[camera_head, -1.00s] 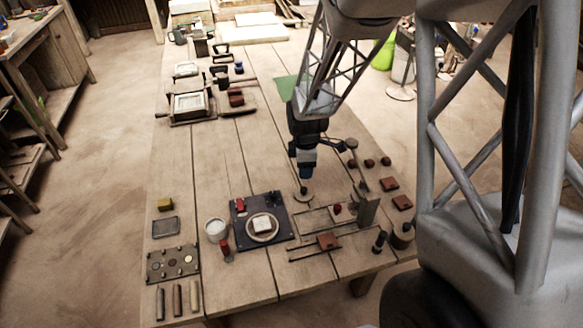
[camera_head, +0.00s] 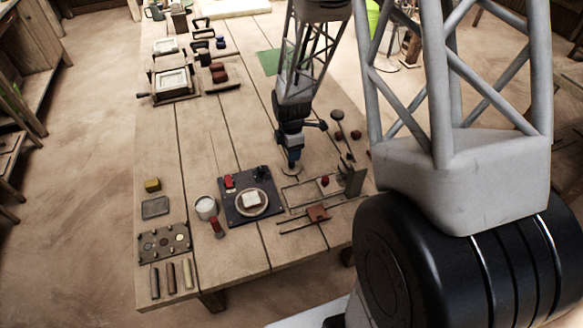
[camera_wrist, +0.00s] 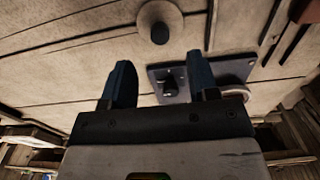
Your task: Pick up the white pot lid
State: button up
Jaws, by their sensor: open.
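The white pot lid (camera_head: 291,173) is a small pale disc lying on the table, partly hidden under my gripper in the head view. In the wrist view the lid (camera_wrist: 176,13) shows at the top with a dark round knob, ahead of the fingers. My gripper (camera_head: 293,161) points down just above the lid. In the wrist view its two blue fingers (camera_wrist: 160,62) are apart with nothing between them. A white round pot (camera_head: 206,207) stands to the left, beyond the dark plate.
A dark square plate (camera_head: 235,212) with a red block and a pale tile in a ring lies left of the lid. A metal rail frame (camera_head: 290,203) with a red block lies just in front. Open boards lie behind and left of my gripper.

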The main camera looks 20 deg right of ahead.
aim_at(291, 166)
jog(key=shift+f, duration=0.85)
jog(key=shift+f, duration=0.1)
jog(key=shift+d+f, duration=0.1)
jog(key=shift+f, duration=2.45)
jog(key=c, duration=1)
jog(key=shift+r, duration=0.15)
